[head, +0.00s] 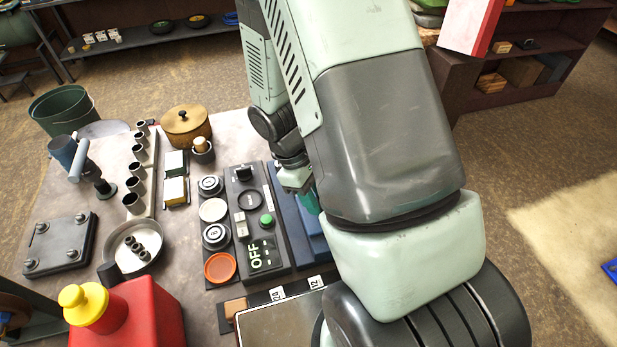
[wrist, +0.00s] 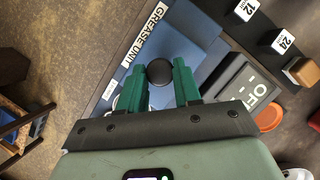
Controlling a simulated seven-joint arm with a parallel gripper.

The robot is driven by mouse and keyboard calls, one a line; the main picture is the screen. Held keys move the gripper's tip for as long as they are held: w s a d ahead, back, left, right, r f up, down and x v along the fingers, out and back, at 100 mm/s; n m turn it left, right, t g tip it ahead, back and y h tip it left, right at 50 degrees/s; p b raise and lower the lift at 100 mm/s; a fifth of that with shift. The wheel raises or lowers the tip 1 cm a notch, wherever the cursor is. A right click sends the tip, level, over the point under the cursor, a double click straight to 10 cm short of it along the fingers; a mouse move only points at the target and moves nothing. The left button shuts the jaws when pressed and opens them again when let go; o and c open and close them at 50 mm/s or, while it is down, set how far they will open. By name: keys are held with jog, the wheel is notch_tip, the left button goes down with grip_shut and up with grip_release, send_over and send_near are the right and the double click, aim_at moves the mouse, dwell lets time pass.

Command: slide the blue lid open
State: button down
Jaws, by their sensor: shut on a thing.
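The blue lid (wrist: 194,34) lies on the grease unit, beside a white label reading GREASE UNI, the rest cut off or hidden. In the head view, part of the blue lid (head: 287,208) shows beside my arm, which hides the rest. A round black knob (wrist: 162,73) stands on the lid. My gripper (wrist: 159,68) has its green fingers on either side of the knob and is shut on it. In the head view, my gripper (head: 306,200) is over the blue lid and partly hidden by my arm.
A dark control box (head: 262,252) with a green button and an OFF display stands left of the lid. An orange round dish (head: 220,267), a red jug (head: 135,315) and a pan (head: 133,245) are farther left. Tags 12 (wrist: 245,9) and 24 (wrist: 284,42) are near the lid.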

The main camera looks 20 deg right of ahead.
jog(key=shift+s, duration=0.6)
jog(key=c, duration=0.8)
grip_release()
jog(key=v, duration=1.1)
jog(key=shift+r, duration=2.4)
